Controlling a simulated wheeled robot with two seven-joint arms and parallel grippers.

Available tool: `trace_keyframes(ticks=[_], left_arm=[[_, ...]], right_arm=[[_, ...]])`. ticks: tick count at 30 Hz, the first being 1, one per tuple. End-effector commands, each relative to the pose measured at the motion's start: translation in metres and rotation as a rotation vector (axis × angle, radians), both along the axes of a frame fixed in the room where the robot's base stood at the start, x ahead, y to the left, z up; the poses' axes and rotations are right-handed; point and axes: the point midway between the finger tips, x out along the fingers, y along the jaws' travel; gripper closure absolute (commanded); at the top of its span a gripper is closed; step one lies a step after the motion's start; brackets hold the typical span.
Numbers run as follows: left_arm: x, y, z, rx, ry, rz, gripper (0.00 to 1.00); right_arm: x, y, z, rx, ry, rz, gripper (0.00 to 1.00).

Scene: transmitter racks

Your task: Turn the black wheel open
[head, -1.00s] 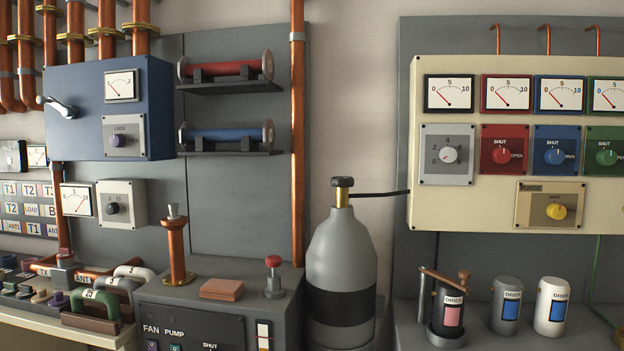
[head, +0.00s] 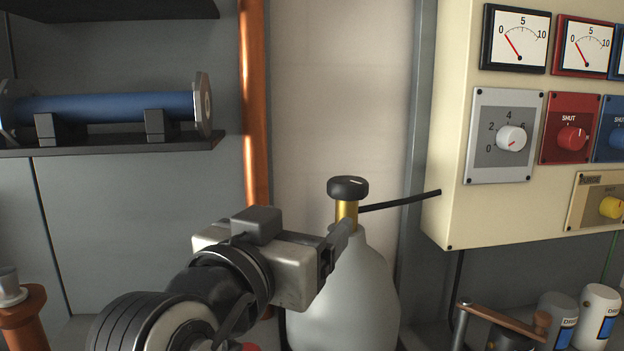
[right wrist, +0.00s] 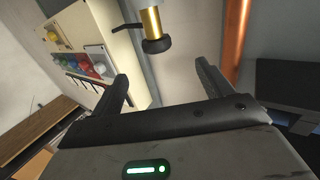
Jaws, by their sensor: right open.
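The black wheel (head: 348,187) is a small round knob with a light mark on its top. It sits on a brass neck (head: 347,214) above the grey gas bottle (head: 346,300). My right gripper (head: 343,240) reaches in from the lower left, close to the neck and below the wheel. In the right wrist view the wheel (right wrist: 159,45) shows beyond the open fingers (right wrist: 165,85), with nothing between them. The gripper hides part of the bottle's shoulder. I do not see my left gripper.
A black hose (head: 400,201) runs from the neck to the cream panel (head: 450,190) with dials and knobs at right. A copper pipe (head: 254,100) stands behind at left. A blue cylinder (head: 110,107) lies on a shelf (head: 110,145). Canisters (head: 600,310) stand lower right.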

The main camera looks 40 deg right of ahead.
Motion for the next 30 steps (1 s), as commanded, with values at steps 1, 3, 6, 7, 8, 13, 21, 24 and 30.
trace_keyframes(ticks=[1, 3, 6, 7, 8, 13, 21, 24, 30], left_arm=[[-0.004, 0.000, -0.002, 0.001, 0.010, -0.001, 0.64], [-0.007, 0.000, -0.002, 0.003, 0.020, 0.000, 0.64], [-0.011, 0.001, 0.000, 0.004, 0.030, -0.001, 0.64], [-0.012, 0.001, 0.001, 0.004, 0.032, -0.001, 0.64], [-0.013, 0.001, 0.002, 0.005, 0.034, -0.001, 0.64], [-0.017, 0.002, 0.005, 0.009, 0.042, 0.001, 0.64], [-0.014, 0.006, 0.012, 0.015, 0.040, 0.010, 0.64], [-0.011, 0.007, 0.014, 0.017, 0.036, 0.013, 0.64], [-0.010, 0.009, 0.016, 0.018, 0.031, 0.018, 0.64]], right_arm=[[-0.001, -0.003, 0.001, 0.007, -0.005, -0.007, 0.21], [0.001, -0.010, 0.002, 0.008, -0.006, -0.011, 0.21], [0.009, -0.024, 0.003, 0.005, -0.004, -0.012, 0.21], [0.012, -0.030, 0.004, 0.003, -0.004, -0.012, 0.21], [0.015, -0.035, 0.004, 0.002, -0.004, -0.013, 0.21], [0.033, -0.069, 0.004, 0.001, -0.003, -0.011, 0.21], [0.059, -0.116, 0.003, 0.002, -0.002, -0.009, 0.21], [0.066, -0.127, 0.002, 0.002, -0.001, -0.008, 0.21], [0.072, -0.139, 0.001, 0.004, -0.003, -0.006, 0.21]])
